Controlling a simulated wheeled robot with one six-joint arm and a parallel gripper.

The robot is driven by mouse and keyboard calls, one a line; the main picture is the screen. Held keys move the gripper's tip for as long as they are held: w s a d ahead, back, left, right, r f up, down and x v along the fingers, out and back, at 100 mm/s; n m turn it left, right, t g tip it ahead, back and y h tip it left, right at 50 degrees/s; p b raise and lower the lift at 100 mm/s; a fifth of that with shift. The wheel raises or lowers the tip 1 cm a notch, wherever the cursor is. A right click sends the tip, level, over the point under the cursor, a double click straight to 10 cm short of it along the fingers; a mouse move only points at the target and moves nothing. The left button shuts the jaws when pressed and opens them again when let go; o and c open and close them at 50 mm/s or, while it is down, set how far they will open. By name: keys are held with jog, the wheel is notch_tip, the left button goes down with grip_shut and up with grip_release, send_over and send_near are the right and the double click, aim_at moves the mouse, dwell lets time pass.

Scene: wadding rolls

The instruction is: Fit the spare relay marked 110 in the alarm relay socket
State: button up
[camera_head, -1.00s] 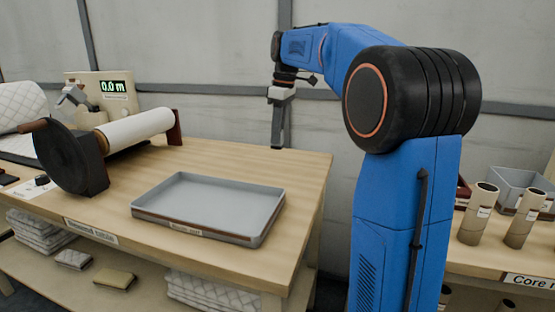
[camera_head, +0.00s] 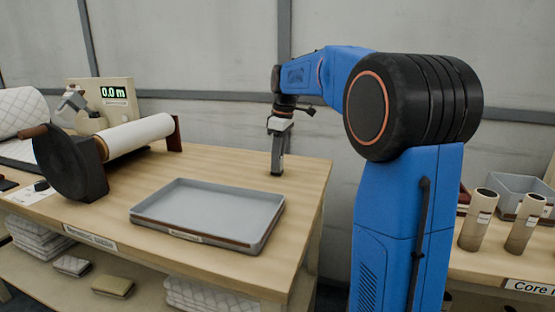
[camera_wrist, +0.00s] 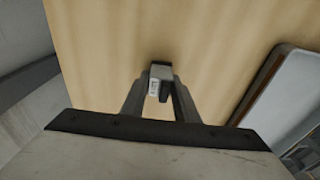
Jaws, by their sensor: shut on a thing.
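My gripper (camera_head: 277,168) points down over the back right part of the table, behind the grey tray. I cannot make out the alarm relay socket in either view.
A shallow grey tray (camera_head: 155,217) sits on the wooden table (camera_head: 222,165). At left stand a white roll on a winder (camera_head: 135,136) and a box with a 0.0 m display (camera_head: 114,92). Cardboard tubes (camera_head: 523,225) stand on the right bench. Wood around my gripper is clear.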

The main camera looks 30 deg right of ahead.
jog(key=o, duration=1.2)
jog(key=shift+f, duration=0.1)
jog(key=shift+c, duration=0.2)
notch_tip(320, 180, up, 17)
jog(key=s+d, duration=0.1)
jog(key=shift+s+d, duration=0.15)
jog(key=shift+d, duration=0.05)
